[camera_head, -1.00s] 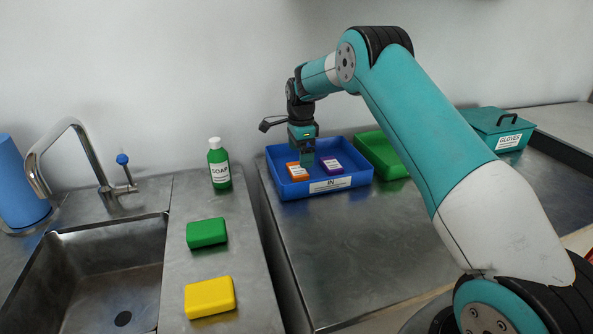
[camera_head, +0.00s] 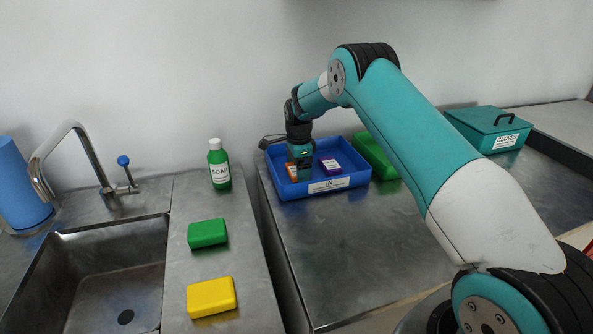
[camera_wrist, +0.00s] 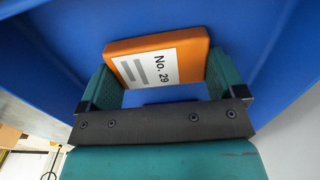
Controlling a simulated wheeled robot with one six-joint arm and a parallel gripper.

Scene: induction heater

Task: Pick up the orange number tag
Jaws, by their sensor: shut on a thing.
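The orange number tag (camera_head: 291,173) is in the blue tray (camera_head: 357,179) marked "IN". In the wrist view the tag (camera_wrist: 198,44) shows a white label reading "No. 29". It lies between the two teal fingers of my gripper (camera_wrist: 163,77), which is shut on it. In the head view my gripper (camera_head: 300,165) is low inside the tray and hides part of the tag. I cannot tell whether the tag still touches the tray floor. A purple tag (camera_head: 330,166) with a white label lies in the tray just right of my gripper.
A green tray (camera_head: 374,156) stands right of the blue tray. A teal box marked "GLOVES" (camera_head: 488,128) is farther right. A soap bottle (camera_head: 219,165), a green block (camera_head: 207,233) and a yellow block (camera_head: 211,298) stand by the sink. The counter in front of the tray is clear.

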